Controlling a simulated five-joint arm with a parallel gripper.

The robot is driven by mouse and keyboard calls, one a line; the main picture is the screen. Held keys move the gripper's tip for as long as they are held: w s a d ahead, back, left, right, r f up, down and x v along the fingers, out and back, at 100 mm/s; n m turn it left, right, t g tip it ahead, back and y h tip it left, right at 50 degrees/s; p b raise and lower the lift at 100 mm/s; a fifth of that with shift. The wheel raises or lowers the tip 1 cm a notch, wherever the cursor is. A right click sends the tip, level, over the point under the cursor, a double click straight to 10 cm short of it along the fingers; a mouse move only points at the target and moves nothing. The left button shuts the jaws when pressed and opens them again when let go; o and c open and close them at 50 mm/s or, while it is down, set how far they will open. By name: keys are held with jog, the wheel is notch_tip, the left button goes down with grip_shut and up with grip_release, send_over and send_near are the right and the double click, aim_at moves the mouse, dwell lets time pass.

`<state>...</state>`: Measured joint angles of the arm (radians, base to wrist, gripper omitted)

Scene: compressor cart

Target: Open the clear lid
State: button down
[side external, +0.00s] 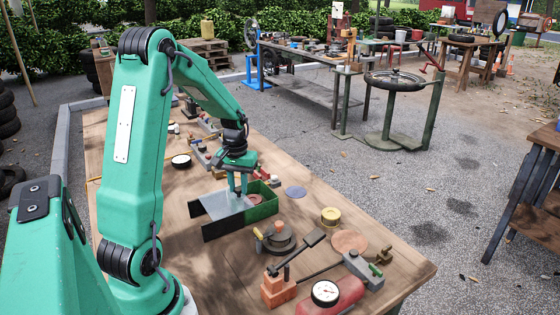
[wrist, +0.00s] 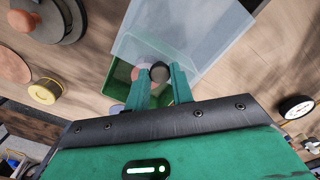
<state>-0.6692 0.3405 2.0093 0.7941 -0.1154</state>
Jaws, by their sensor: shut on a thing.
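The clear lid (side external: 216,204) is a pale see-through panel on a green box (side external: 264,208) with dark sides. In the side external view it lies over the box's left part, and the right part is uncovered. My gripper (side external: 239,189) points down at the lid from above. In the wrist view the lid (wrist: 185,40) sits askew to the box. My gripper's fingers (wrist: 158,76) are shut on a dark round knob (wrist: 159,71) at the lid's near edge. A reddish disc (side external: 256,199) shows inside the box.
A dark round part with a knob (side external: 279,240), a yellow reel (side external: 330,216), a tan disc (side external: 349,241) and a red tank with a gauge (side external: 335,295) stand nearer on the wooden table. A blue-grey disc (side external: 295,191) lies right of the box. A round gauge (side external: 181,161) lies behind, left.

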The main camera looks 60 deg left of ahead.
aim_at(229, 200)
jog(key=shift+s, duration=1.6)
jog(key=c, duration=1.2)
grip_release()
jog(key=shift+r, duration=0.15)
notch_tip(229, 200, up, 8)
jog(key=shift+f, duration=0.2)
